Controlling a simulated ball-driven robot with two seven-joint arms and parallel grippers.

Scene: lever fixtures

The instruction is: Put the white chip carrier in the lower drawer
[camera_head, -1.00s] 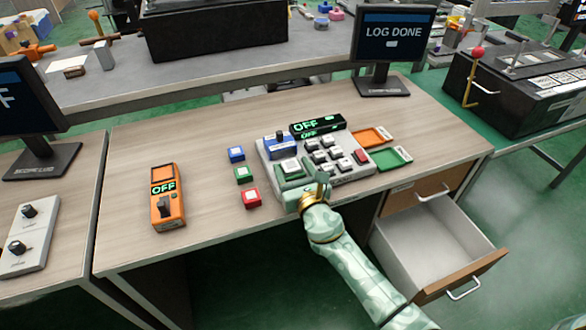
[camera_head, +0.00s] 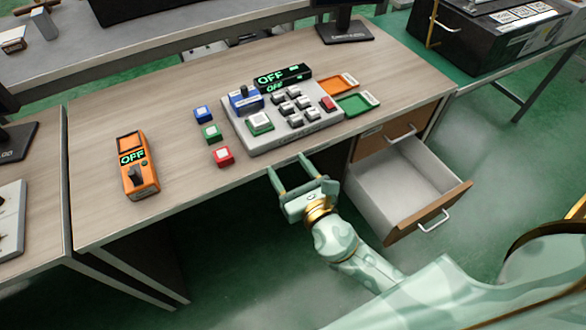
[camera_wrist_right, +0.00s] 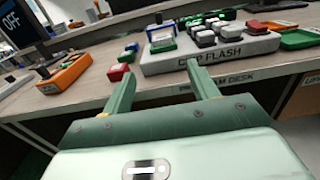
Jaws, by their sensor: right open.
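A white square piece (camera_head: 260,120), which looks like the chip carrier, sits on a green socket at the front of the grey chip-flash fixture (camera_head: 297,135). It also shows in the wrist view (camera_wrist_right: 162,38). My right gripper (camera_head: 286,164) is open and empty, in front of the desk edge and apart from the fixture. Its two fingers (camera_wrist_right: 160,70) point toward the fixture in the wrist view. The lower drawer (camera_head: 432,212) is pulled out at the desk's right and looks empty inside. My left gripper is not in view.
Blue (camera_head: 203,114), green (camera_head: 212,134) and red (camera_head: 222,157) blocks stand left of the fixture. An orange switch box (camera_head: 139,168) stands farther left. The upper drawer (camera_head: 378,143) is shut.

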